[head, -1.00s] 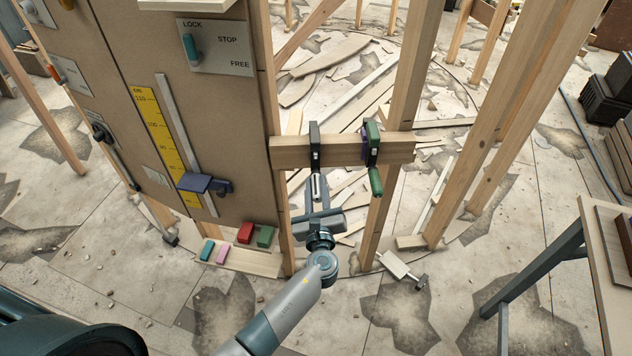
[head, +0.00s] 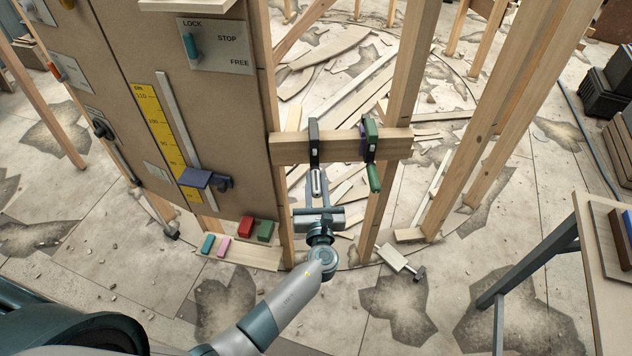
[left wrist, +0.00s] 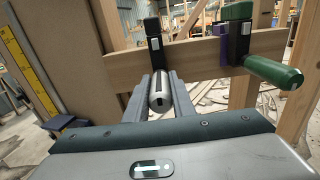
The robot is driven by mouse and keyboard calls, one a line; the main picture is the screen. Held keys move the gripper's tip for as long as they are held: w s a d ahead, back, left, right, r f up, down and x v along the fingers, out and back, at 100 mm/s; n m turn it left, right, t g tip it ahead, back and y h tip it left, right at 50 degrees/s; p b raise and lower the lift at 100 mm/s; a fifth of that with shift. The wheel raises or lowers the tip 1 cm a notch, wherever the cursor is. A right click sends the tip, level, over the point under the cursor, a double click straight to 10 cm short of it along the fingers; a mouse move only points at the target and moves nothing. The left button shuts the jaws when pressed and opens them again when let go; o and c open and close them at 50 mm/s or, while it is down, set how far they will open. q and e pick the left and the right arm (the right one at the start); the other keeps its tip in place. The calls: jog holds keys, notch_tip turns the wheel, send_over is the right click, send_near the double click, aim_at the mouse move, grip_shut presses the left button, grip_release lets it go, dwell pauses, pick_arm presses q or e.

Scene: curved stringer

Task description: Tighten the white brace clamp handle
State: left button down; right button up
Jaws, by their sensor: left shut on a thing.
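The white brace clamp is a dark clamp (head: 314,140) on a horizontal wooden brace (head: 345,147), with a pale grey-white cylindrical handle (head: 317,184) hanging below. My left gripper (head: 317,205) comes up from below and is shut on this handle. In the left wrist view, the two grey fingers (left wrist: 163,92) lie on either side of the handle (left wrist: 160,90), and its rounded end with a dark slot faces the camera. A second clamp with a green handle (head: 374,178) sits to the right on the same brace, apart from my gripper. My right gripper is not in view.
A brown panel (head: 150,60) with a yellow scale and a lever plate stands close on the left. Wooden posts (head: 385,190) rise to the right. Colored blocks (head: 246,227) lie on a low board. A table (head: 605,250) stands at right.

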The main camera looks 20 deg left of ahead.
pick_arm(q)
jog(key=c, duration=1.5)
grip_release()
jog(key=shift+s+f, duration=0.1)
jog(key=shift+f, duration=0.05)
jog(key=shift+s+d, duration=0.1)
jog(key=shift+s+d+b, duration=0.2)
jog(key=shift+s+b, duration=0.1)
jog(key=shift+s, duration=0.2)
jog(key=shift+b+v, duration=2.7)
jog(key=shift+v, duration=5.35)
